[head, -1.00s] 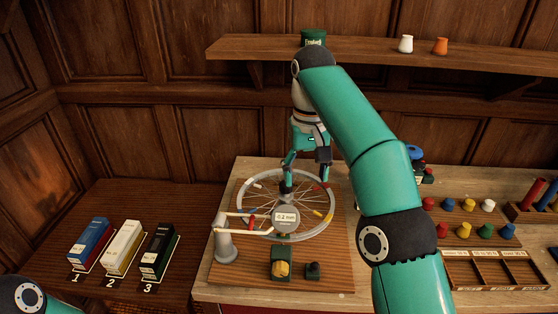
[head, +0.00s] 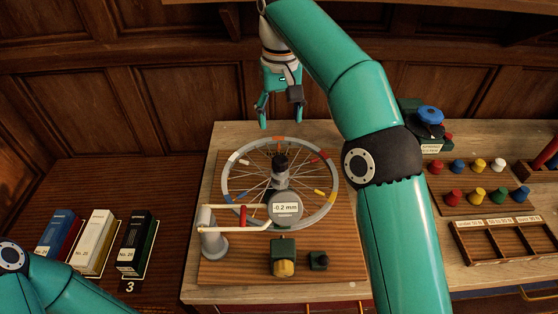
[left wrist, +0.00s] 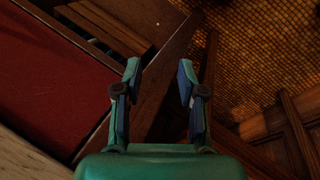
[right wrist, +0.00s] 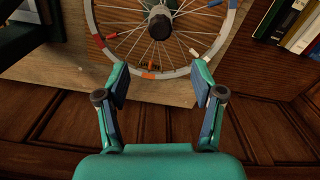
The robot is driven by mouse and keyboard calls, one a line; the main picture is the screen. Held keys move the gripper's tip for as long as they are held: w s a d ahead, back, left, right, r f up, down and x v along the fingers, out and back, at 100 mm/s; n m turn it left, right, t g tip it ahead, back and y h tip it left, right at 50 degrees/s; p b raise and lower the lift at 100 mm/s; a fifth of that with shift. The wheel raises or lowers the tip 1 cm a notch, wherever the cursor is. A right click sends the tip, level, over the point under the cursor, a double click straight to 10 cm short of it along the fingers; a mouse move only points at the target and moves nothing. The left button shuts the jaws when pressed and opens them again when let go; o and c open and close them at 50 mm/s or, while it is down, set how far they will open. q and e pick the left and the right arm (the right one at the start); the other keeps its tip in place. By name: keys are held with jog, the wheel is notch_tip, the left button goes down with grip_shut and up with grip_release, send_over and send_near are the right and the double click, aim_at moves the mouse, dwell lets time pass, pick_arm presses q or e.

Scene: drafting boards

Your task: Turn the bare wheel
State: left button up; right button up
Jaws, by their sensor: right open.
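The bare wheel (head: 240,198) lies flat on a wooden board, with thin spokes, a dark hub (head: 280,163) and coloured marks on its rim. A round dial gauge (head: 285,208) reading -0.2 mm sits over its near part. My right gripper (head: 279,122) is open and empty, raised above and behind the wheel's far rim. In the right wrist view, the wheel (right wrist: 186,70) shows beyond the fingers, apart from them. My left gripper (left wrist: 158,75) is open and empty in the left wrist view, over a dark gap beside a red surface, away from the wheel.
A white arm on a grey post (head: 213,240) stands at the wheel's left. A green block with a yellow knob (head: 283,258) and a small dark block (head: 318,261) sit in front.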

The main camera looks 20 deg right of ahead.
aim_at(280, 159)
notch_tip(280, 159, down, 12)
jog(key=b, duration=0.3)
jog(key=shift+r, duration=0.25)
jog(key=shift+f, duration=0.55)
grip_shut()
